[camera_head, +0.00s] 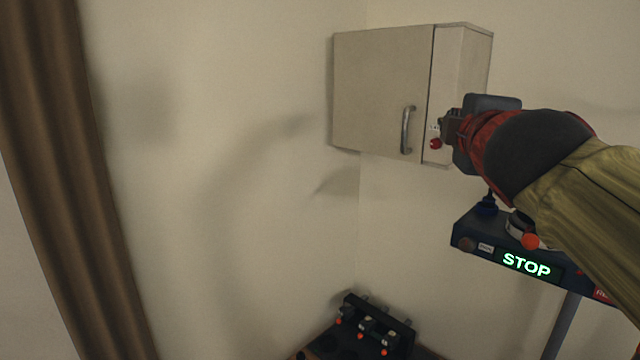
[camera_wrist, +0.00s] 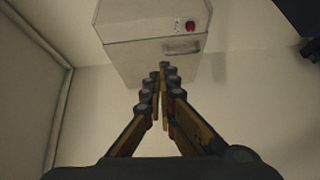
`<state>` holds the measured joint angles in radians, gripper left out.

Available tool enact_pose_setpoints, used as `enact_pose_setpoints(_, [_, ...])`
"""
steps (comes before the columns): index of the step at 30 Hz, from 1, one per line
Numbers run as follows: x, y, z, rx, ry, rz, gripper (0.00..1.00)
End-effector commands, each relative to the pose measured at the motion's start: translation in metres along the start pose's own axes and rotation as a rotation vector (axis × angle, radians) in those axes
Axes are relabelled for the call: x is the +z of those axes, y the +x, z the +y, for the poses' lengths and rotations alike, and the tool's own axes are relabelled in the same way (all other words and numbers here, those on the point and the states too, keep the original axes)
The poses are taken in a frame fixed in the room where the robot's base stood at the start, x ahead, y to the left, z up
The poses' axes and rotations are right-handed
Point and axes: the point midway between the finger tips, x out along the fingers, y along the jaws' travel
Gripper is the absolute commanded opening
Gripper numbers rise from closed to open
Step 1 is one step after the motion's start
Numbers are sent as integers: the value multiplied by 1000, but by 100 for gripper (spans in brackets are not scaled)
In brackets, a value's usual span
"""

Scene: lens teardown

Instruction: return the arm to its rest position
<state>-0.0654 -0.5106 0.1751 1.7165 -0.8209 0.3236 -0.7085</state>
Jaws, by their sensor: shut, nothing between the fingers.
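My arm reaches in from the right in the head view, with my gripper (camera_head: 446,130) in front of the right part of a pale wall cabinet (camera_head: 380,85). In the wrist view my gripper (camera_wrist: 163,68) is shut, its fingertips together with nothing between them. The cabinet (camera_wrist: 135,58) shows beyond the fingertips there, with its handle (camera_wrist: 182,46) and a red knob (camera_wrist: 190,26). The cabinet door looks closed. I cannot tell how far the fingertips are from the cabinet. Part of the cabinet's right side is hidden behind my gripper in the head view.
A dark console with a lit STOP sign (camera_head: 526,264) stands on a post below my arm. A dark rack with red-tipped parts (camera_head: 372,322) is at the bottom. A brown curtain (camera_head: 70,180) hangs at the left. The space before the left wall looks clear.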

Motion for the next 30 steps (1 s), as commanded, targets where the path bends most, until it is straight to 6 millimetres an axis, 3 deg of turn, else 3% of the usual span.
enact_pose_setpoints(8, [17,-11,-57,-116,164,-50,0])
enact_pose_setpoints(14, [31,-31,-118,-236,341,-113,0])
enact_pose_setpoints(17, [39,-47,-159,-316,458,-162,0])
enact_pose_setpoints(20, [47,-72,-213,-419,610,-235,0])
enact_pose_setpoints(24, [53,-118,-296,-578,837,-367,0])
enact_pose_setpoints(30, [51,-180,-384,-750,1078,-540,0])
